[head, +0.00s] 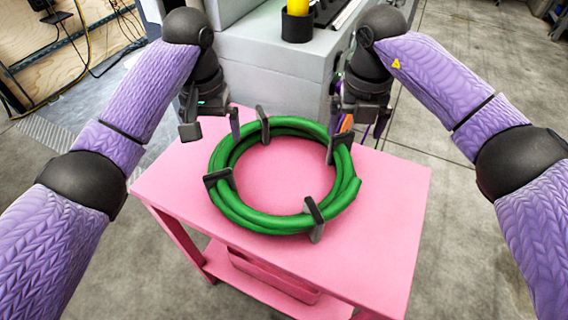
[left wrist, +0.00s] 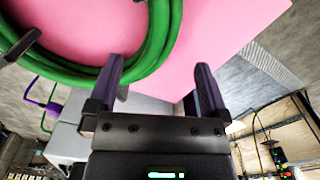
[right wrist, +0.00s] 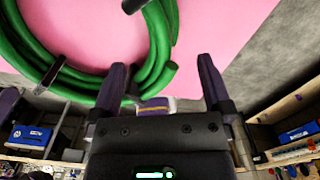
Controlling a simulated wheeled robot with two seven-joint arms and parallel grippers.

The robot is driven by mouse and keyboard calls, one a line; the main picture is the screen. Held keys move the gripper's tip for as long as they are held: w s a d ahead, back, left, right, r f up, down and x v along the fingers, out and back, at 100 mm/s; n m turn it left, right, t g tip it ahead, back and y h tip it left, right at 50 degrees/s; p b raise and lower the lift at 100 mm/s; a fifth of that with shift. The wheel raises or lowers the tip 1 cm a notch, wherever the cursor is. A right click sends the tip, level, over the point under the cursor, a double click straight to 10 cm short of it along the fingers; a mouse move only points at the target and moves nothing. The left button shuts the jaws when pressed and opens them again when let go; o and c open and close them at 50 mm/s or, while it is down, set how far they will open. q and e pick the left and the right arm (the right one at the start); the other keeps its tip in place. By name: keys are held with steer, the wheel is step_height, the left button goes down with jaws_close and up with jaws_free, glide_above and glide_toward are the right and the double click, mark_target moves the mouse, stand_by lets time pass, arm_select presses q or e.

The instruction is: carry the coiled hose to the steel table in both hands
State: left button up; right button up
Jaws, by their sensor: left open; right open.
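The green coiled hose (head: 238,207) lies on the pink cart top (head: 388,200), with several dark clips around its ring. It also shows in the left wrist view (left wrist: 150,55) and the right wrist view (right wrist: 157,45). My left gripper (head: 212,132) is open at the coil's far left side, its fingers apart and empty; in its wrist view (left wrist: 160,85) one finger is close by the hose. My right gripper (head: 358,128) is open at the coil's far right side; in its wrist view (right wrist: 165,85) one finger overlaps the hose's edge. I cannot tell whether either finger touches it. No steel table can be made out for certain.
A grey block-like unit (head: 275,65) stands directly behind the cart, with a yellow cylinder (head: 297,22) in a black holder on it. The cart has a lower pink shelf (head: 255,285). Grey floor (head: 470,250) is open to the right. Cables hang at the upper left.

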mark_target(222, 163)
arm_select(q)
step_height(222, 163, down, 10)
arm_select(e)
step_height(222, 163, down, 10)
arm_select(q)
jaws_close()
arm_select(e)
jaws_close()
